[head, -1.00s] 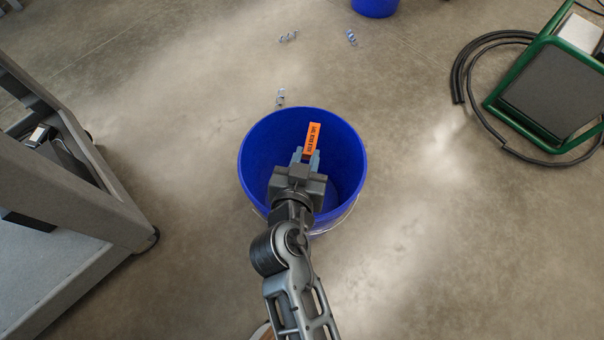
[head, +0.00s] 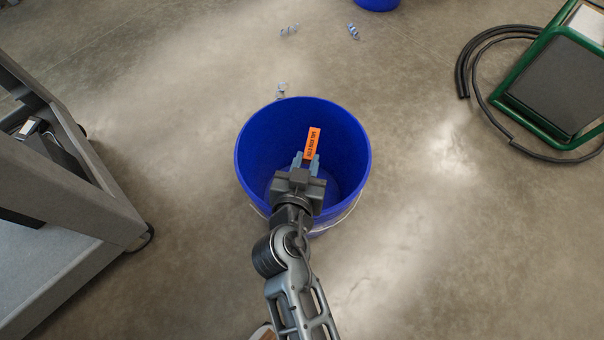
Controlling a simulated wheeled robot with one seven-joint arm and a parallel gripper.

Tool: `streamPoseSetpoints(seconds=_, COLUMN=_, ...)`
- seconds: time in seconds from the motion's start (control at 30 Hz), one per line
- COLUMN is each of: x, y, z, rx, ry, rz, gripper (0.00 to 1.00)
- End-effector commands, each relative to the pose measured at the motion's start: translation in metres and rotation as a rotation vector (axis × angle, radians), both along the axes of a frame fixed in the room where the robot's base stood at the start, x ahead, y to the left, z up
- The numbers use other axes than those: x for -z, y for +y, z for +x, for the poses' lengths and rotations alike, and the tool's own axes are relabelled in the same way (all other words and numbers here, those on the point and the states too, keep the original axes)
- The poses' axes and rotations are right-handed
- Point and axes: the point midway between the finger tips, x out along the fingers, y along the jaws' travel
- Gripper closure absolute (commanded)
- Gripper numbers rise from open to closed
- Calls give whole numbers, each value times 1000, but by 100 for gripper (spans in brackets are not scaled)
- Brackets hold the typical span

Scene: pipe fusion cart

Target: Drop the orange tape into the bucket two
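The orange tape (head: 312,141) is a flat orange strip with dark lettering, seen in the head view near the middle. My gripper (head: 306,163) has its two light blue-grey fingertips at the tape's near end and appears shut on it. A large blue bucket (head: 252,150) stands upright on the floor beneath and around my gripper as seen from above. The tape shows over the bucket's open mouth, against its inner wall. Its exact height relative to the rim cannot be told. My gripper and arm hide part of the bucket's near rim and bottom.
A second blue bucket (head: 377,4) is cut off at the top edge. A grey cart (head: 70,200) stands at left. A green-framed unit (head: 550,85) with a black hose (head: 463,75) is at right. Small metal clips (head: 353,32) lie on the floor. Floor around the bucket is mostly clear.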

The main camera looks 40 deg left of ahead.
Motion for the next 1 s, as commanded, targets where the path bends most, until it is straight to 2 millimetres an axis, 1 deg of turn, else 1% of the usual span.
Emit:
streamPoseSetpoints(seconds=0.03, x=0, y=0, z=0, rx=0, ry=0, rz=0, gripper=72)
streamPoseSetpoints(seconds=0.07, x=0, y=0, z=0, rx=0, ry=0, rz=0, gripper=70)
streamPoseSetpoints(seconds=0.3, x=0, y=0, z=0, rx=0, ry=0, rz=0, gripper=47)
streamPoseSetpoints(seconds=0.53, x=0, y=0, z=0, rx=0, ry=0, rz=0, gripper=46)
streamPoseSetpoints(seconds=0.63, x=-3, y=-3, z=-4, rx=0, ry=0, rz=-1, gripper=46)
streamPoseSetpoints(seconds=0.77, x=-10, y=-11, z=-18, rx=0, ry=1, rz=-3, gripper=46)
streamPoseSetpoints(seconds=1.0, x=-24, y=-28, z=-50, rx=0, ry=1, rz=-2, gripper=46)
